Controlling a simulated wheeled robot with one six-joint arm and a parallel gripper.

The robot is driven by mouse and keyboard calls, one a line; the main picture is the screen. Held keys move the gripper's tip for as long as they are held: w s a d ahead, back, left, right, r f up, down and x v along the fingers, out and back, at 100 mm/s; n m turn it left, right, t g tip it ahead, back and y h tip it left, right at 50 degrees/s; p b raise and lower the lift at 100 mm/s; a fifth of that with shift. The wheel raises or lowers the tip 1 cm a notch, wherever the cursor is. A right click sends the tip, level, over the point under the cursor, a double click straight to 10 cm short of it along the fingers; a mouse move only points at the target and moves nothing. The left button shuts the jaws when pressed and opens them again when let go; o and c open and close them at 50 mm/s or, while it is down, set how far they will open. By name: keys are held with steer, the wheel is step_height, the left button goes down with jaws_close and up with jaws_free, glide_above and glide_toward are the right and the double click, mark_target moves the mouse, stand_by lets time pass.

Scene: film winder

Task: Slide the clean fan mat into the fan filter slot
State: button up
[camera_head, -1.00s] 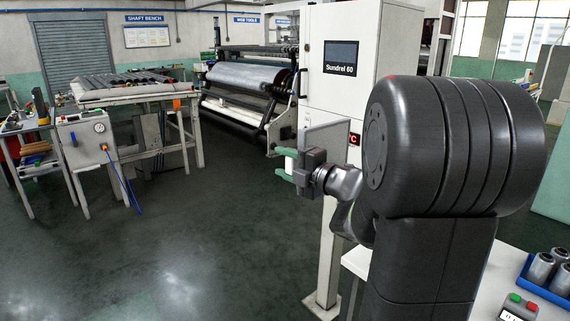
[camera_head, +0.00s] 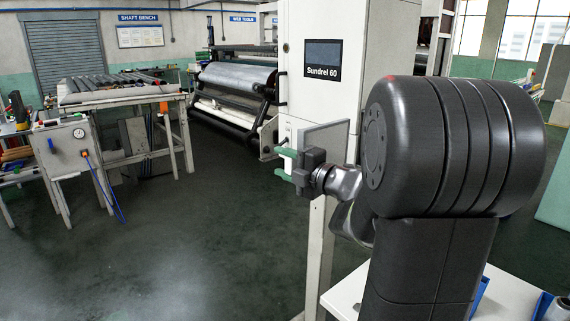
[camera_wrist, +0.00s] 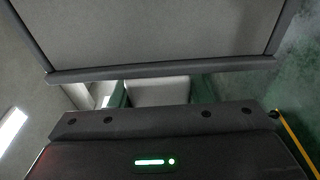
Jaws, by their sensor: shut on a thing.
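My gripper (camera_head: 284,163) shows in the middle of the head view, in front of the white cabinet, with its green fingers pointing left. It is shut on the clean fan mat (camera_head: 328,137), a flat grey panel standing upright. In the wrist view, the mat (camera_wrist: 160,35) fills the top, grey with a dark frame. A white block (camera_wrist: 157,92) sits between the green fingers below the frame edge. The mat is apart from the cabinet as far as I can tell. I cannot make out the fan filter slot in either view.
The white cabinet marked Sundrel 60 (camera_head: 345,30) stands behind my gripper, with a large film roll (camera_head: 235,77) at its left. A shaft bench (camera_head: 120,94) and a gauge box (camera_head: 72,150) are at the left. Open floor (camera_head: 210,240) lies between. A white table (camera_head: 505,295) is at lower right.

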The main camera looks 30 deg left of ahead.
steer(key=shift+f, duration=0.1)
steer(key=shift+w+d, duration=0.5)
steer(key=shift+w, duration=0.45)
steer(key=shift+w+d, duration=0.3)
steer(key=shift+w, duration=0.55)
steer(key=shift+w+d, duration=0.35)
steer(key=shift+w, duration=0.45)
steer(key=shift+b, duration=0.35)
steer(key=shift+w, duration=0.1)
steer(key=shift+w+d+p, duration=0.15)
steer(key=shift+w+d, duration=0.2)
steer(key=shift+w, duration=0.5)
steer(key=shift+w+d+p, duration=0.15)
steer(key=shift+w+d, duration=0.25)
steer(key=shift+w, duration=0.45)
steer(key=shift+w+d+p, duration=0.15)
steer(key=shift+w+d, duration=0.2)
steer(key=shift+w, duration=0.5)
steer(key=shift+b, duration=0.45)
steer(key=w+d+p, duration=0.3)
steer(key=w+d, duration=0.1)
steer(key=w, duration=0.7)
steer(key=shift+w+d, duration=0.15)
steer(key=shift+d, duration=0.2)
stand_by(1.2)
